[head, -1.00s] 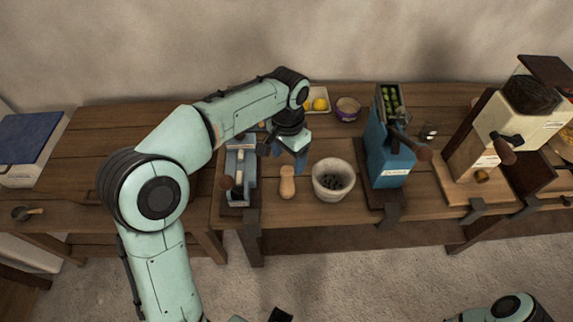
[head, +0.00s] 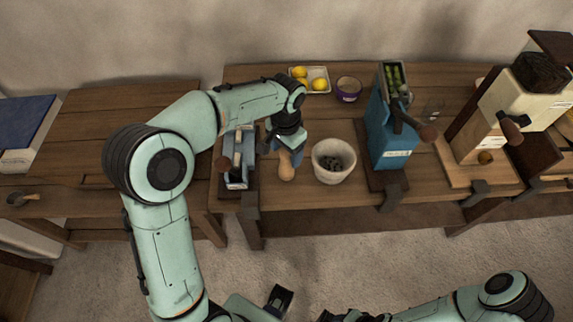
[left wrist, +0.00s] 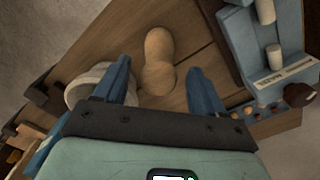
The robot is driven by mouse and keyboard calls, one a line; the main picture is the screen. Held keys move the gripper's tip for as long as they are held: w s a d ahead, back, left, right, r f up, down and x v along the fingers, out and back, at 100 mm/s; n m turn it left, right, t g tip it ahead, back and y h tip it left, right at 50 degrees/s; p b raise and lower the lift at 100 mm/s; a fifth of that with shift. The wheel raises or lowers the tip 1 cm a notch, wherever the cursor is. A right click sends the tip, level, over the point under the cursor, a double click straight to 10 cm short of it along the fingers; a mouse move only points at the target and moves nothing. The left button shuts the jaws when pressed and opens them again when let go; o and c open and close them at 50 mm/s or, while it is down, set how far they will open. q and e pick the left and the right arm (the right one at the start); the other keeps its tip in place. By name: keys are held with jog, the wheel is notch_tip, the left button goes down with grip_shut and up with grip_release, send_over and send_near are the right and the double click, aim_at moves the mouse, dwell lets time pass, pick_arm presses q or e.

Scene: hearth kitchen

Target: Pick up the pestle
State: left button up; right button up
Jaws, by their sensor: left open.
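The pestle (head: 286,171) is a pale wooden piece with a rounded end, lying on the wooden bench just left of the mortar (head: 323,172). The mortar is a whitish bowl with dark bits inside. My left gripper (head: 287,152) is over the pestle's far part and hides some of it. In the left wrist view the pestle (left wrist: 158,55) shows between the two blue fingers of the open gripper (left wrist: 158,76), with a gap on both sides. The mortar (left wrist: 88,84) is partly behind one finger.
A blue-grey device (head: 238,162) stands close left of the pestle. A blue press (head: 392,142) stands right of the mortar. Behind are a tray (head: 318,74) of lemons and a purple bowl (head: 348,89). A cream grinder (head: 516,110) stands at the right.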

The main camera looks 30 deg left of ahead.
pick_arm(q)
jog(key=shift+f, duration=1.6)
jog(key=shift+d, duration=0.1)
grip_shut()
pick_arm(e)
jog(key=shift+f, duration=0.1)
pick_arm(q)
jog(key=shift+r, duration=0.15)
notch_tip(320, 180, up, 20)
jog(key=p, duration=0.3)
pick_arm(e)
jog(key=r, duration=0.1)
jog(key=w+r, duration=0.2)
jog(key=r, duration=0.1)
